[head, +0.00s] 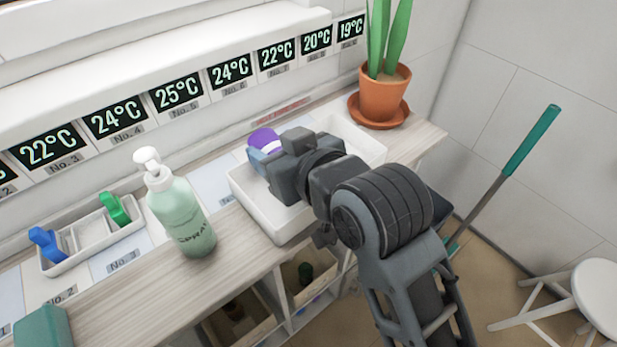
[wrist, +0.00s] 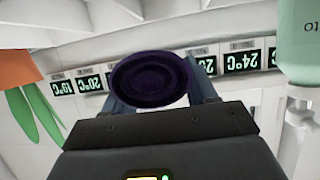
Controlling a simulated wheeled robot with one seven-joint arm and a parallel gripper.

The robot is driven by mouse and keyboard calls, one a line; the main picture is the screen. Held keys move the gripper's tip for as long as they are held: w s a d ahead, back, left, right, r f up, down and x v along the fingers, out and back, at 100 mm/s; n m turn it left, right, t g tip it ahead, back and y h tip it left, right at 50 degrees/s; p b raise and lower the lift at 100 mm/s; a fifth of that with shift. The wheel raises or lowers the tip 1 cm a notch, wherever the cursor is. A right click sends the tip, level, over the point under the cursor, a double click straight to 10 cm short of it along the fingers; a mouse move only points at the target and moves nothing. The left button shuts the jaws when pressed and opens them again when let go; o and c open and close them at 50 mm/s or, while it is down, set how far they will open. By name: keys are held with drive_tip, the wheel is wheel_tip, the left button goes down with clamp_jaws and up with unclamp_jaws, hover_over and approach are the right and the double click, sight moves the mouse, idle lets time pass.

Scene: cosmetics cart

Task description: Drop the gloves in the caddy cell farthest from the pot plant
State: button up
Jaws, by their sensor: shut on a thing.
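My gripper (head: 263,162) is shut on a purple round thing (head: 264,138) with a pale band, above or just inside a white tray (head: 275,226). In the wrist view the purple thing (wrist: 148,82) shows a dark, ringed round face between the fingers (wrist: 160,92). I cannot make out a glove shape in it. A white divided caddy (head: 62,268) stands at the left, with a blue item (head: 46,244) in its left part and a green item (head: 115,209) in its right part. The pot plant (head: 384,92) stands at the far right end of the counter.
A pale green pump bottle (head: 181,215) stands between the caddy and the tray. A teal box (head: 42,329) is at the lower left. Temperature displays (head: 176,93) line the back. Open bins (head: 240,325) sit below the counter. A stool (head: 598,295) is on the floor.

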drive_tip(key=o, duration=1.2)
drive_tip(key=shift+c, duration=0.2)
drive_tip(key=v, duration=0.7)
drive_tip(key=shift+s+d+b, duration=0.2)
drive_tip(key=shift+s+b, duration=0.1)
drive_tip(key=shift+r, duration=0.1)
